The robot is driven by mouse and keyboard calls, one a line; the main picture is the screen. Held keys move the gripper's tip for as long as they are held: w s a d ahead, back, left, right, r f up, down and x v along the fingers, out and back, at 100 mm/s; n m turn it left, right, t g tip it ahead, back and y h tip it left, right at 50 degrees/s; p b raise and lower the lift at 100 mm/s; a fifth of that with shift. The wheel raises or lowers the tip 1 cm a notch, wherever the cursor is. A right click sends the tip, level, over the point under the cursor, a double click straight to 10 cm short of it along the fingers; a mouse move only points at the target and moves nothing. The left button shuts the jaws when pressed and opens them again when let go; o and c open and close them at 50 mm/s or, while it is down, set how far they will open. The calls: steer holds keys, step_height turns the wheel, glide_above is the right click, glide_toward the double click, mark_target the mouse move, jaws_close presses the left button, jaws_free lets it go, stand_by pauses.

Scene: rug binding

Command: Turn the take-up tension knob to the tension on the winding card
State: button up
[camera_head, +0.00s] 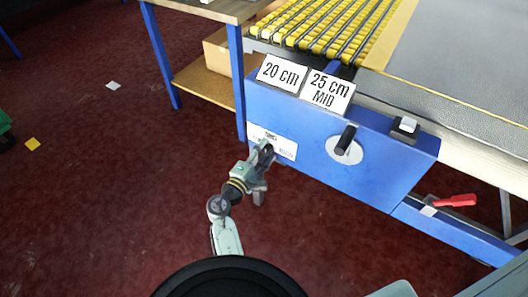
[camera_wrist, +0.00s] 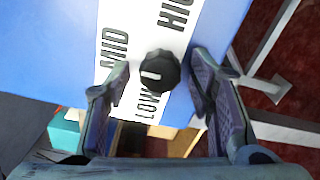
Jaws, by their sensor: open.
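In the wrist view the round black tension knob (camera_wrist: 160,70) sits on a white label plate (camera_wrist: 136,36) marked MID, HIGH and LOW. A white mark shows on the lower left of its face, toward the LOW and MID side. My gripper (camera_wrist: 166,98) is open, with one finger on each side of the knob; contact is not clear. In the head view my gripper (camera_head: 264,158) is at the plate (camera_head: 286,149) on the blue panel, hiding the knob. Two cards stand on the panel top: one reads "20 cm" (camera_head: 281,74), the other "25 cm MID" (camera_head: 327,92).
A red-handled lever (camera_head: 455,201) is at lower right. A blue-legged table (camera_head: 161,55) stands at left. The red floor is largely clear.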

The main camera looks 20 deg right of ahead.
steer(key=v, duration=0.7)
steer(key=shift+s+a, duration=0.2)
